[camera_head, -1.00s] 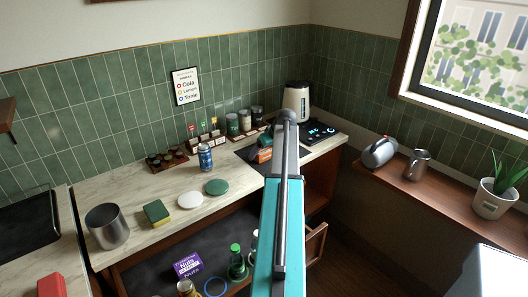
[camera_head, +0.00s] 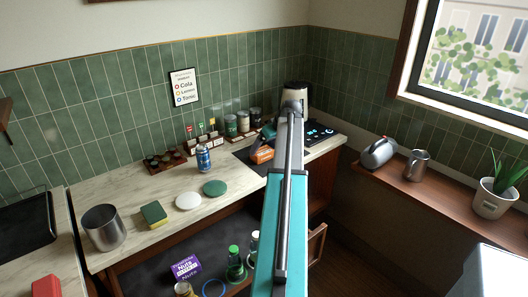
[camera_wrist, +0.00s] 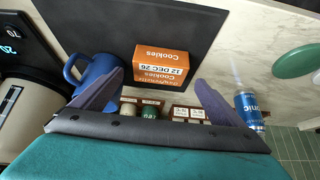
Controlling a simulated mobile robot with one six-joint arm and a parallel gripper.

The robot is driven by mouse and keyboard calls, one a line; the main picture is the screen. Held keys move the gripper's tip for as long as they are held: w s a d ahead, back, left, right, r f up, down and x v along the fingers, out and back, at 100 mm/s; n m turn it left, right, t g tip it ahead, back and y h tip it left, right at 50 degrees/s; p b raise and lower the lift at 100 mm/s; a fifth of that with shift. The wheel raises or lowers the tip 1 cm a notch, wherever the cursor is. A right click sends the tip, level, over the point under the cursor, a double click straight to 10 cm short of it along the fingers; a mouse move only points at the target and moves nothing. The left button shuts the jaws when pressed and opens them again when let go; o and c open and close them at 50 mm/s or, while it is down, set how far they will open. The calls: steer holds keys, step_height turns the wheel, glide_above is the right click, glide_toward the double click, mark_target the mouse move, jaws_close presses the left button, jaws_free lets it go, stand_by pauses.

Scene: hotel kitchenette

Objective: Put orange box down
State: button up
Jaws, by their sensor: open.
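The orange box (camera_wrist: 160,66), labelled Cookies with a date, rests on a dark mat (camera_wrist: 215,25) in the wrist view. It also shows in the head view (camera_head: 262,154), just left of my arm and partly hidden. My gripper (camera_wrist: 160,82) is open, with its two dark fingers spread apart on either side of the box in the picture. The fingers are not closed on it, and a gap shows on both sides. In the head view my arm hides most of the gripper.
A blue mug (camera_wrist: 92,72) stands close beside the box. A kettle (camera_wrist: 30,110) and a dark panel with lit digits (camera_wrist: 12,35) lie to the left in the wrist view. An open drawer is below the counter.

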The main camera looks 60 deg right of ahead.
steer(key=b+v, duration=0.1)
steer(key=v, duration=0.5)
steer(key=shift+s+r, duration=0.2)
steer(key=shift+r, duration=0.15)
stand_by(0.6)
